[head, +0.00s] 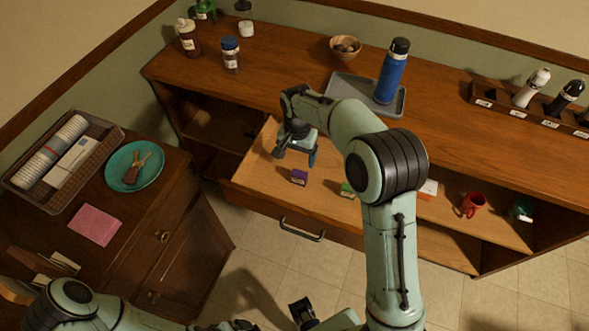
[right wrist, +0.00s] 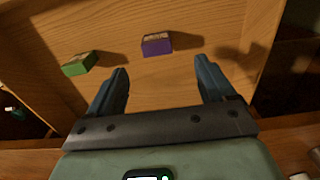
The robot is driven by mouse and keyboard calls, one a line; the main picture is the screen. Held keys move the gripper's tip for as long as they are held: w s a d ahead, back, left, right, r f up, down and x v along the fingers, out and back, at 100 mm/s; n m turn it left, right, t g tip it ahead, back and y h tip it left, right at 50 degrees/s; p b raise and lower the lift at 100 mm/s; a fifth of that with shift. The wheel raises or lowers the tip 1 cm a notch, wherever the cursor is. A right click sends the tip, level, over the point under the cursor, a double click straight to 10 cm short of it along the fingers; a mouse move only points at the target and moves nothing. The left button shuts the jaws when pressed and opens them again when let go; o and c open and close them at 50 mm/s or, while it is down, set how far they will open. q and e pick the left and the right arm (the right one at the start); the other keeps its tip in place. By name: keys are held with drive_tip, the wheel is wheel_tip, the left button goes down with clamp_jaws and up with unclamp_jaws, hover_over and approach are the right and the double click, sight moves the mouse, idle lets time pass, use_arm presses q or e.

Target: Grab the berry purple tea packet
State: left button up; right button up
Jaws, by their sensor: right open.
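The berry purple tea packet (head: 299,177) is a small purple box with a pale label on top, in the open wooden drawer (head: 258,183). My right gripper (head: 296,157) is open and empty above the drawer, just behind the packet in the head view. In the right wrist view the packet (right wrist: 157,44) lies beyond the open fingertips (right wrist: 162,68), roughly between their lines and apart from them. Part of my left gripper (head: 303,312) seems to show at the bottom edge of the head view; its jaws are unclear.
A green packet (head: 347,188) lies right of the purple one in the head view, partly behind my right arm; it also shows in the right wrist view (right wrist: 80,64). The counter above holds a blue bottle (head: 392,72) on a grey tray (head: 345,88). A red mug (head: 472,204) stands on the shelf right.

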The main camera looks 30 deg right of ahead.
sight(299, 173)
drive_tip(key=f, duration=0.6)
drive_tip(key=shift+s+f, duration=0.1)
drive_tip(key=shift+s, duration=0.1)
drive_tip(key=shift+w+d+f+b, duration=0.1)
drive_tip(key=shift+d+f+b, duration=0.1)
drive_tip(key=shift+f, duration=1.25)
drive_tip(key=shift+w+d+f+b, duration=0.1)
drive_tip(key=shift+d+f, duration=0.1)
drive_tip(key=shift+f, duration=1.25)
drive_tip(key=c, duration=1)
